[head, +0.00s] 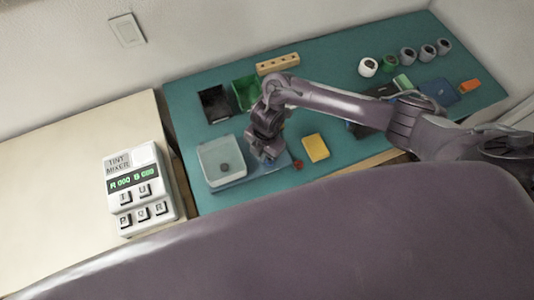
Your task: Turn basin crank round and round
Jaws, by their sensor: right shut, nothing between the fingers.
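The basin (205,160) is a pale, square, clear-walled tub on a blue-grey base (245,178) at the front left of the teal table. A small dark round piece (224,167) shows inside it. My right gripper (263,156) points down over the base, just right of the basin, shut with nothing held. A small red knob (298,165) shows at the right end of the base; it may be the crank's handle. The crank arm itself cannot be made out, and my gripper hides part of the base. My left gripper is not in view.
A black bin (213,104) and a green bin (246,94) stand behind the basin. A yellow block (316,148) lies right of the red knob. Several cups line the back right. A white tint mixer (139,190) stands on the cream table. My arm spans the teal table's right half.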

